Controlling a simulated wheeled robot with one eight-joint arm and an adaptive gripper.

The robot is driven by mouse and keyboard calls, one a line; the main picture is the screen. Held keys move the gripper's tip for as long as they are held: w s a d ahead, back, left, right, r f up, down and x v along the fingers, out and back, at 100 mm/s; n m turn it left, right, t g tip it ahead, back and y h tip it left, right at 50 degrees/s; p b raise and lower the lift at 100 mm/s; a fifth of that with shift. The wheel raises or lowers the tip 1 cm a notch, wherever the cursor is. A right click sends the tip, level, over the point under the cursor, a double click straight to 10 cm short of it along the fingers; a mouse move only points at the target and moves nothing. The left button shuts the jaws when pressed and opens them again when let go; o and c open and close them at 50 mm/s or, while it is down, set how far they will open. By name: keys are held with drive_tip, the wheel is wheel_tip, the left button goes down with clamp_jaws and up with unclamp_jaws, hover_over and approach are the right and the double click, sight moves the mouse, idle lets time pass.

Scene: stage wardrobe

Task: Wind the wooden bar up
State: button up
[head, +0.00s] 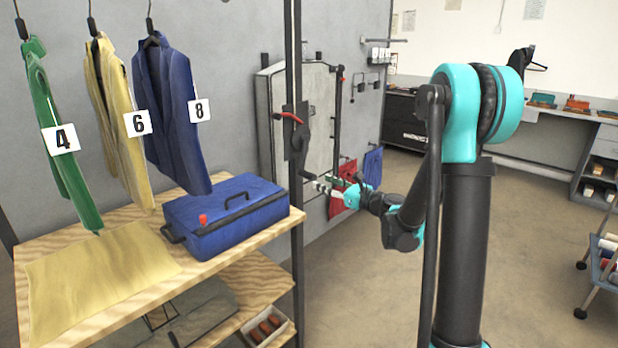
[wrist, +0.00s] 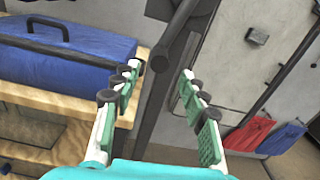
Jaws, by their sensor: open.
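The wooden bar itself does not show; three hangers with jackets run up out of the top of the head view. A dark upright post (head: 295,60) carries a winch-like box with a dark crank arm (head: 298,155) and a small red lever (head: 288,117). My gripper (head: 318,186) is open, just right of the post near the crank's lower end. In the wrist view my gripper (wrist: 160,88) has its fingers spread, with the dark crank arm (wrist: 178,38) and post ahead between them. I cannot tell whether either finger touches the crank.
Green, yellow and blue jackets (head: 172,110) numbered 4, 6 and 8 hang at left. Below them a blue case (head: 225,213) and a yellow cloth (head: 95,275) lie on a wooden shelf. A grey panel and red and blue bags (head: 372,163) hang behind.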

sight(308, 176)
drive_tip(key=x, duration=0.8)
drive_tip(key=shift+a, duration=0.1)
clamp_jaws()
